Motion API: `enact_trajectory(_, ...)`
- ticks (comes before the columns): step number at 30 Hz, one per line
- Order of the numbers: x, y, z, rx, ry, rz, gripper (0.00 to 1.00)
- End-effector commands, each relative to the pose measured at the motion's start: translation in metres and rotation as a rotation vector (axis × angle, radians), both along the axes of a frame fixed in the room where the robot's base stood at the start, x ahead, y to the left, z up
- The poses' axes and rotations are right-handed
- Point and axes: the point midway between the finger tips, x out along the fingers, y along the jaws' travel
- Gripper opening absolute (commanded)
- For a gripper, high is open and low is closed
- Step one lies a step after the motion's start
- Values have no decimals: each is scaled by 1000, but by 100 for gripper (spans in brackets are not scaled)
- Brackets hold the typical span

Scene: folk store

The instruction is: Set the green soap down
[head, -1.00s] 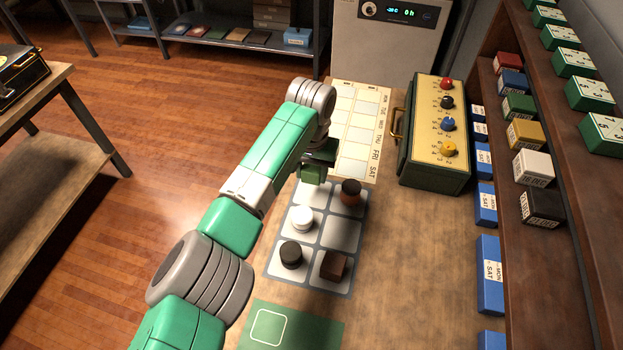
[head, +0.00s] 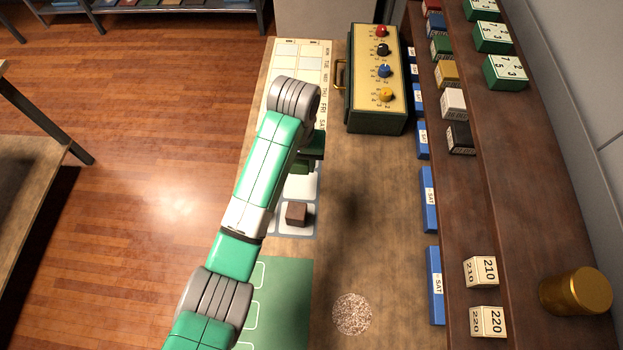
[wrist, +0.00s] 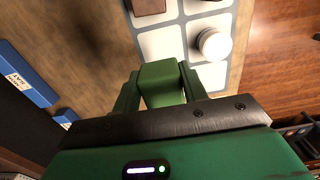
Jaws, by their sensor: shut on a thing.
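My gripper (wrist: 160,88) is shut on the green soap (wrist: 162,80), a plain green block between the two green fingers in the wrist view. In the head view the soap (head: 300,167) is partly hidden by my wrist. It is over or close to the white-celled tray (head: 302,187); I cannot tell whether it touches. In the wrist view a white round piece (wrist: 214,44) stands in a cell to the right of the soap. A dark brown block (head: 296,213) sits in the tray's near right cell.
A green mat with white outlines (head: 285,290) lies nearer on the table. A speckled round patch (head: 352,313) is to its right. A knobbed green case (head: 375,95) stands behind the tray. Shelves with blue labels and boxes (head: 459,137) line the right. The table between is clear.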

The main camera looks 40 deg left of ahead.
Motion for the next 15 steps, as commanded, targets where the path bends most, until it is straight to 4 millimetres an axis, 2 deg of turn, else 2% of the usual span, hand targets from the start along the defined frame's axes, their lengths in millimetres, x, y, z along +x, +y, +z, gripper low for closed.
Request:
enact_trajectory(2,0,0,-9,0,2,1,18)
enact_trajectory(6,-1,0,-42,-2,4,0,18)
enact_trajectory(9,-1,0,-59,-1,3,-1,18)
enact_trajectory(15,0,0,-66,0,1,-2,18)
